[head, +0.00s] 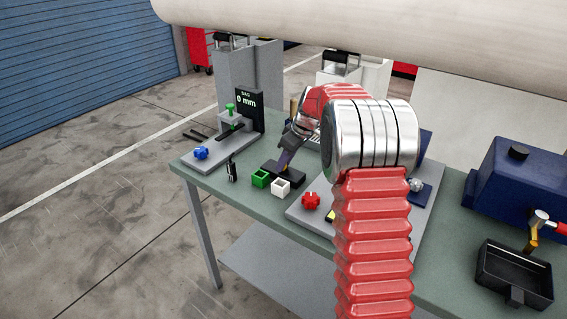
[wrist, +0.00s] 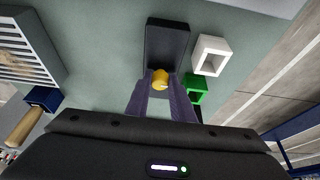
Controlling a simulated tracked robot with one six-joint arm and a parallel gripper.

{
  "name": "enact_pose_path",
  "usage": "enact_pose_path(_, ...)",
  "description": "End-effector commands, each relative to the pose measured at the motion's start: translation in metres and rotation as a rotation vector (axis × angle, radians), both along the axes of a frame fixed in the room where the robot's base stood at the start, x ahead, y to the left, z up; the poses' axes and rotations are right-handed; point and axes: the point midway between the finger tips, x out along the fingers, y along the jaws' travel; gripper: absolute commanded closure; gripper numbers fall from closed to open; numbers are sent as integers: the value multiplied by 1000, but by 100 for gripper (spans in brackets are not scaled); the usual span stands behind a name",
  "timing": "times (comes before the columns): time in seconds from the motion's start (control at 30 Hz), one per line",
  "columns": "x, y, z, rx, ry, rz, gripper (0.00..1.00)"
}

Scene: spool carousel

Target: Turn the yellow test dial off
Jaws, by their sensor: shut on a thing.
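The yellow test dial (wrist: 160,75) sits on a dark box (wrist: 167,42) and shows between my fingertips in the wrist view. My gripper (wrist: 160,82) has purple fingers, one on each side of the dial, and is shut on it. I cannot read the dial's setting. In the head view my gripper (head: 286,158) reaches down onto the dark box (head: 271,168) on the green bench. The dial itself is hidden there by the gripper.
A green open block (head: 260,178) and a white open block (head: 281,187) stand close beside the dark box. A red knob (head: 311,201) is to the right. A gauge stand reading 0 mm (head: 247,108) and a blue knob (head: 201,153) are to the left. A black tray (head: 514,275) is far right.

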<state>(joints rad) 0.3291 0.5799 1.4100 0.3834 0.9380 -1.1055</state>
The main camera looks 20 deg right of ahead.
Motion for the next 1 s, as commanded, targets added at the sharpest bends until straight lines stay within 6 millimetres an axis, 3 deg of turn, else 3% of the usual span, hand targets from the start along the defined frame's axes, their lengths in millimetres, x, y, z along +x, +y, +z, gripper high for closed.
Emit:
enact_pose_path(0.47, 0, 2, 0, 3, 2, 23, 100)
enact_pose_path(0.5, 0, 2, 0, 3, 2, 23, 77)
enact_pose_path(0.77, 0, 1, 0, 2, 1, 20, 60)
enact_pose_path(1.0, 0, 0, 0, 1, 1, 20, 60)
